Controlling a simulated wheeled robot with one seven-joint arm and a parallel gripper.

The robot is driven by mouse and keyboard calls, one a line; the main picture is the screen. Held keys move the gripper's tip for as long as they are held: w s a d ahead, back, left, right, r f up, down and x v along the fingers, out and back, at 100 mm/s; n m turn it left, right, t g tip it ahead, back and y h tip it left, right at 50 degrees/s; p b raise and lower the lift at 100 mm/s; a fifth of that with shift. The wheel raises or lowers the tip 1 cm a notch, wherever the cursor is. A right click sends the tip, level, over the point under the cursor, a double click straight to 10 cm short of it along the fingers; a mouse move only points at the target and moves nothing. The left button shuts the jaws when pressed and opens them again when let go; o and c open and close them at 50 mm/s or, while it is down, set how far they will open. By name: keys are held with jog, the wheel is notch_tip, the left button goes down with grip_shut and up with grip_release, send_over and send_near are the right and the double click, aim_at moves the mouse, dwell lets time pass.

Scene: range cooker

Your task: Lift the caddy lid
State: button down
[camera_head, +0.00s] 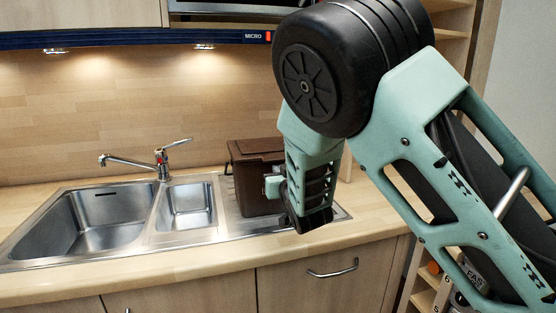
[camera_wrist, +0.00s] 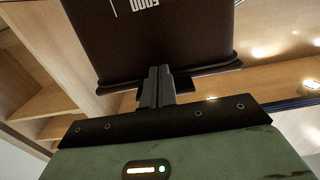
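The dark brown caddy (camera_head: 250,175) stands upright on the drainer at the right of the sink, its right side hidden behind my arm. Its lid (camera_head: 258,146) looks closed. In the wrist view the caddy (camera_wrist: 150,35) appears upside down, with pale lettering on its front and the lid rim (camera_wrist: 112,84) below. A small dark tab (camera_wrist: 186,86) sticks out from the rim. My gripper (camera_wrist: 157,72) has its two fingers together, in front of the tab and overlapping it in the picture. I cannot tell whether they touch it.
A steel double sink (camera_head: 100,215) with a tap (camera_head: 160,160) lies left of the caddy. The wooden worktop (camera_head: 215,262) is clear in front. A cabinet door with a handle (camera_head: 333,270) is below, and open shelves stand at the right.

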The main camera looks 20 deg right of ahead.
aim_at(278, 160)
jog(key=shift+w+r+p, duration=0.1)
jog(key=shift+r+p, duration=0.55)
jog(key=shift+r, duration=0.85)
jog(key=r, duration=0.1)
jog(key=r+p, duration=0.1)
jog(key=r, duration=0.1)
jog(key=shift+w+p, duration=0.25)
jog(key=shift+p, duration=0.1)
jog(key=shift+w+r+p, duration=0.25)
jog(key=shift+r+p, duration=0.15)
jog(key=shift+r, duration=0.25)
jog(key=shift+w+r+p, duration=0.2)
jog(key=shift+r+p, duration=0.2)
jog(key=shift+r, duration=0.25)
